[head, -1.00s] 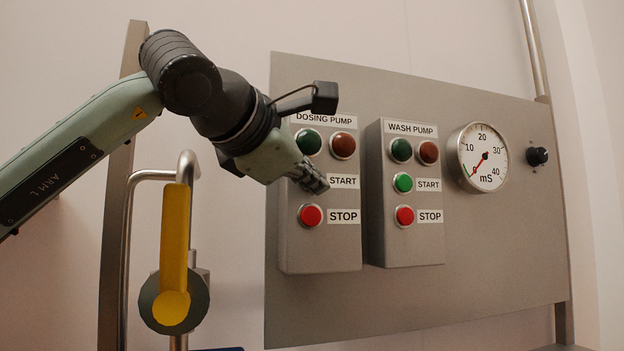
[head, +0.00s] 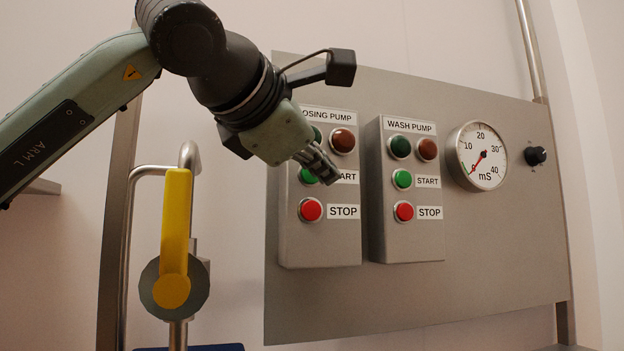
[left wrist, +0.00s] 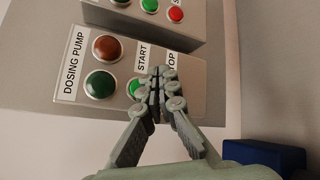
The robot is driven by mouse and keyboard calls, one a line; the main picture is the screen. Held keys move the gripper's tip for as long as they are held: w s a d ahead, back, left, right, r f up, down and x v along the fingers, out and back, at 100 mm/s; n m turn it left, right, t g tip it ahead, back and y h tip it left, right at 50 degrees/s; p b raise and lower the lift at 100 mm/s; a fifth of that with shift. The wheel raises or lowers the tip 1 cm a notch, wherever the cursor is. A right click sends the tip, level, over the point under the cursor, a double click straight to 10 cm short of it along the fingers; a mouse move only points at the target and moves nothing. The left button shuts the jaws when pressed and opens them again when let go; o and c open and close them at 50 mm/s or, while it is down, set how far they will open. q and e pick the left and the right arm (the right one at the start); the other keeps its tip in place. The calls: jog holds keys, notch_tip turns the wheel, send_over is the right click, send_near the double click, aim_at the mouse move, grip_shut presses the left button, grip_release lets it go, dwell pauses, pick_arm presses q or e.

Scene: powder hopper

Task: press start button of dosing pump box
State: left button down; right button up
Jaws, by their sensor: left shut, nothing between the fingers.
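The dosing pump box (head: 320,250) is a grey box on the panel, with a dark green lamp and a brown lamp (head: 343,141) at its top. Its green start button (head: 308,176) is partly hidden behind my left gripper (head: 326,174). The red stop button (head: 311,210) is below. In the left wrist view the green start button (left wrist: 134,88) shows just left of the fingertips. My left gripper (left wrist: 160,82) is shut and empty, its tips in front of the box near the START label. I cannot tell whether they touch it. My right gripper is not in view.
The wash pump box (head: 405,240) stands to the right with similar lamps and buttons. A round gauge (head: 482,156) and a black knob (head: 535,155) are farther right. A pipe with a yellow lever (head: 175,225) stands at the left. A blue object (left wrist: 265,157) shows in the left wrist view.

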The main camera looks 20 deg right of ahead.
pick_arm(q)
jog(key=shift+s+b, duration=0.5)
jog(key=shift+s, duration=1)
